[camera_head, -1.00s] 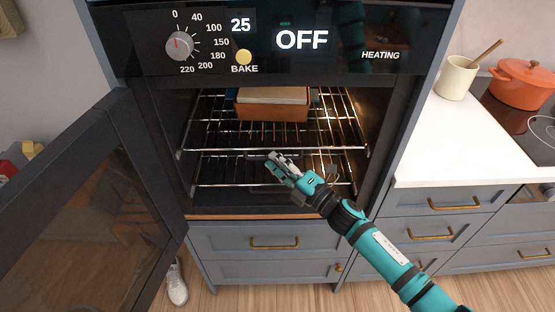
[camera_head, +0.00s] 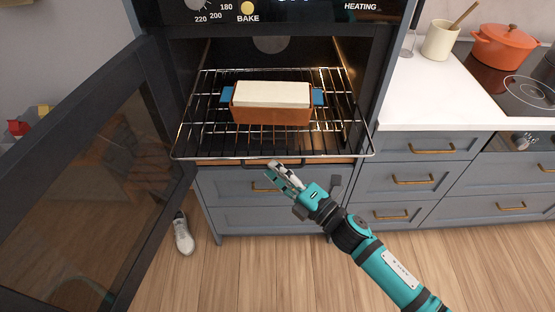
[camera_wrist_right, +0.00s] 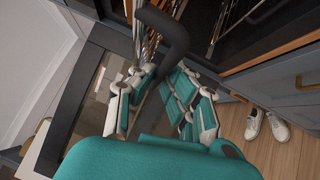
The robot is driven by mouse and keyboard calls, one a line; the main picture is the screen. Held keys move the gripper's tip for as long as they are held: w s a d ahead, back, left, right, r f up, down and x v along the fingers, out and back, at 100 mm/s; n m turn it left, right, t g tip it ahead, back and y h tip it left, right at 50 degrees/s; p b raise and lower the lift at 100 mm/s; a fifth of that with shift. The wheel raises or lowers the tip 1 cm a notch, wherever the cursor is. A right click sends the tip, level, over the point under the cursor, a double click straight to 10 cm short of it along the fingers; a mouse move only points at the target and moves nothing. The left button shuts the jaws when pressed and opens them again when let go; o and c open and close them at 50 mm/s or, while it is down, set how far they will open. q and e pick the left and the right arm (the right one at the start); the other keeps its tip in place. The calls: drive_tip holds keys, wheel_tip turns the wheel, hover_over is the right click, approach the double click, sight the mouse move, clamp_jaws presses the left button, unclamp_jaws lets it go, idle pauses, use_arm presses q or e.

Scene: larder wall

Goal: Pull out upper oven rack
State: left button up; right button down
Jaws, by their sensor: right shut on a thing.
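The upper oven rack (camera_head: 335,156), a chrome wire grid, stands out past the oven front, level. On it sits a terracotta loaf dish (camera_head: 270,115) with a pale block (camera_head: 272,94) in it and blue pads (camera_head: 226,96) at both ends. A dark handle (camera_head: 255,164) hangs at the middle of the rack's front edge. My right gripper (camera_head: 279,173) is shut on this handle, just below the front wire. In the right wrist view the black handle (camera_wrist_right: 170,30) curves down between the fingers (camera_wrist_right: 155,92). The fingers partly hide it. My left gripper is not in view.
The oven door (camera_head: 95,165) stands open on the left. Closed drawers (camera_head: 270,220) lie below the oven.

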drive_tip(key=shift+s, duration=1)
drive_tip(key=c, duration=1.7)
unclamp_jaws()
drive_tip(key=shift+o, duration=0.2)
drive_tip(key=v, duration=1.2)
drive_tip(key=shift+f, duration=0.1)
